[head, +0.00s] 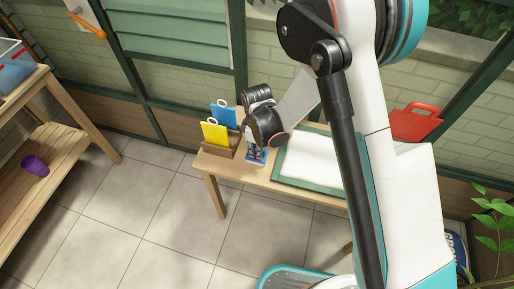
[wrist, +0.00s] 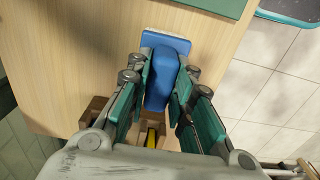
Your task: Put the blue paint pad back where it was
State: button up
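The blue paint pad (wrist: 161,82) has a long rounded handle and a flat blue head with a pale edge in the wrist view. It is over the wooden table top (wrist: 75,50). In the head view only a small blue part of it (head: 255,157) shows below my gripper, near the table's front edge. My gripper (wrist: 165,70) has one finger on each side of the handle, and both appear to press on it. I cannot tell whether the pad touches the table.
A wooden holder (wrist: 96,109) stands close to my gripper. In the head view a yellow piece (head: 214,134) and a blue piece (head: 222,115), each with a white ring, stand at it. A green-framed white tray (head: 300,160) lies to the right. A red item (head: 415,122) is behind.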

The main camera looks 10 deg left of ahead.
jog(key=shift+o, duration=1.3)
jog(key=shift+r, duration=0.1)
notch_tip(320, 180, up, 12)
jog(key=p, duration=0.4)
